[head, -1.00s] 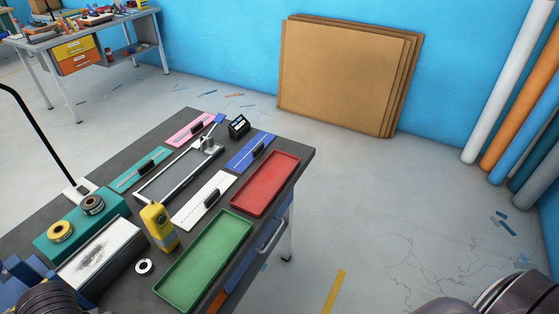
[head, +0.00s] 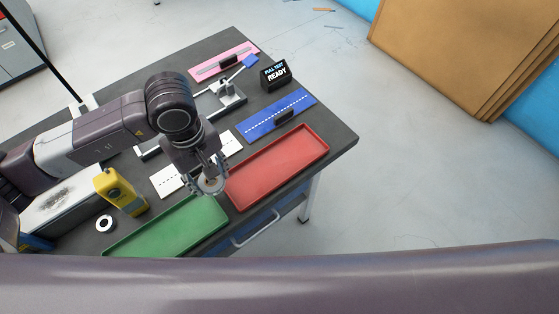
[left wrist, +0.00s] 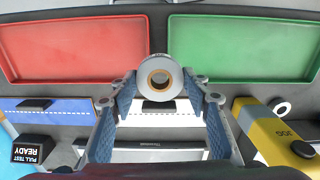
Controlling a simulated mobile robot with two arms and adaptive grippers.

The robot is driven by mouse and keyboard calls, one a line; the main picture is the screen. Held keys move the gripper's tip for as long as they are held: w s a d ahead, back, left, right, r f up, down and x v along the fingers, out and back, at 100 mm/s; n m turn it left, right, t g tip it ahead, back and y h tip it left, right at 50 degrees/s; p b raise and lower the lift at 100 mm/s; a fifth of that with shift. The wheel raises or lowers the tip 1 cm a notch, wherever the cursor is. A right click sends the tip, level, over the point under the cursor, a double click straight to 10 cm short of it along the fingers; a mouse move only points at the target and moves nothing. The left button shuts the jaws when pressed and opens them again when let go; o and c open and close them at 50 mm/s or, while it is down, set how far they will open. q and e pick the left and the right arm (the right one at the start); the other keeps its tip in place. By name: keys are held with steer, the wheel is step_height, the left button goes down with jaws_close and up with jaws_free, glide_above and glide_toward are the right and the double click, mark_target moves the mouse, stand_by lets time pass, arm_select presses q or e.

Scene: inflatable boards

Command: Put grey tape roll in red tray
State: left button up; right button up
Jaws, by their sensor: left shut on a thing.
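The grey tape roll (left wrist: 160,60), pale with an orange-brown core, is between the fingertips of my left gripper (left wrist: 162,84) in the left wrist view. In the head view my left gripper (head: 208,178) is shut on the roll (head: 211,188), above the table near the gap between the trays. The red tray (head: 277,167) is just right of it and looks empty. In the left wrist view the red tray (left wrist: 72,50) is at the upper left, with the roll beside it, not over it. My right gripper is out of view.
A green tray (head: 170,228) lies in front of the gripper. A yellow device (head: 122,190) and a white ring (head: 104,223) are on the left. Blue (head: 262,124) and white (head: 165,180) boards lie behind. The table's right edge is close beyond the red tray.

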arm_select(q)
steer(key=w+d+r+n+b, duration=0.1)
steer(key=w+d+r+n, duration=0.45)
steer(key=n, duration=0.45)
step_height(320, 180, up, 8)
steer(key=n+b, duration=0.1)
steer(key=n, duration=0.8)
glide_above(266, 172)
steer(key=shift+n, duration=0.3)
step_height(266, 172, down, 16)
steer(key=shift+f+p, duration=0.1)
steer(key=shift+p, duration=1.1)
step_height(266, 172, down, 4)
steer(key=shift+r+p, duration=0.1)
steer(key=shift+p, duration=0.3)
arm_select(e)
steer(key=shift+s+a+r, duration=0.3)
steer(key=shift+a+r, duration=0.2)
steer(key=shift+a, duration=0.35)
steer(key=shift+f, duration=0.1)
arm_select(q)
steer(key=o, duration=0.7)
steer(key=shift+f, duration=0.2)
steer(key=shift+o, duration=0.9)
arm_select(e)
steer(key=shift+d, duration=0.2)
